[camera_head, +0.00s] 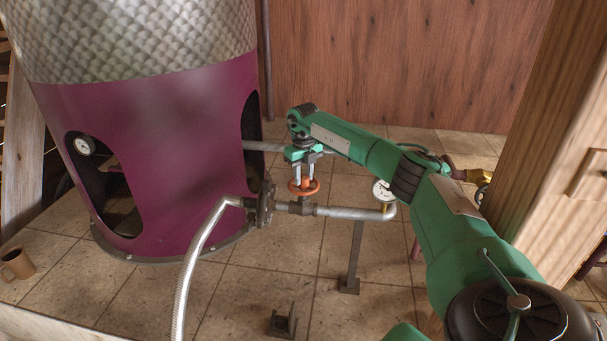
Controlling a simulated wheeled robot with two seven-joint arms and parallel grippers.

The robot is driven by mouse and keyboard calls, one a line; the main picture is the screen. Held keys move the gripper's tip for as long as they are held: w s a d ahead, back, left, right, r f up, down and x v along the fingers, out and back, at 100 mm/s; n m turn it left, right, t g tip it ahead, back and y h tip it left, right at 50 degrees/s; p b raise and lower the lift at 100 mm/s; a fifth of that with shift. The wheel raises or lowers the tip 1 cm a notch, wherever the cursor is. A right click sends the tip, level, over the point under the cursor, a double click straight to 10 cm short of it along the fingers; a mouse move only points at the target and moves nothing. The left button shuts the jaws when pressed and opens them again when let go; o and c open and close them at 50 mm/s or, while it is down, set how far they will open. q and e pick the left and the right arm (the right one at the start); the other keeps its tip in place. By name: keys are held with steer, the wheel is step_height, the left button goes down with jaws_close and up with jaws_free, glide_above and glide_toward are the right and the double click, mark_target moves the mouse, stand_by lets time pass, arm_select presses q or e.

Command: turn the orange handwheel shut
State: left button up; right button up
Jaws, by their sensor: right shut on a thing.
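The orange handwheel (304,188) sits on top of a valve on the grey horizontal pipe (345,212), in front of the still. My right arm reaches in from the lower right. My right gripper (304,178) points down at the handwheel from above and is shut on it. The gripper fingers cover part of the wheel's middle and far side. The wheel's near rim shows. My left gripper is not in view.
The large still (165,150) with a purple skirt stands at left. A curved metal hose (198,255) runs down in front. A pressure gauge (384,190) sits on the pipe beside my forearm. A wooden cabinet (555,150) stands right. A brown mug (17,264) is at lower left.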

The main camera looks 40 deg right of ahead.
mark_target(303, 177)
steer(key=m, duration=0.6)
steer(key=shift+d+r+p, duration=0.1)
steer(key=shift+p, duration=0.3)
steer(key=shift+w, duration=0.1)
steer(key=o, duration=1)
steer(key=shift+c, duration=0.2)
steer(key=shift+r+b, duration=0.3)
steer(key=shift+r, duration=0.15)
step_height(303, 177, up, 13)
steer(key=b, duration=0.3)
steer(key=shift+f, duration=0.1)
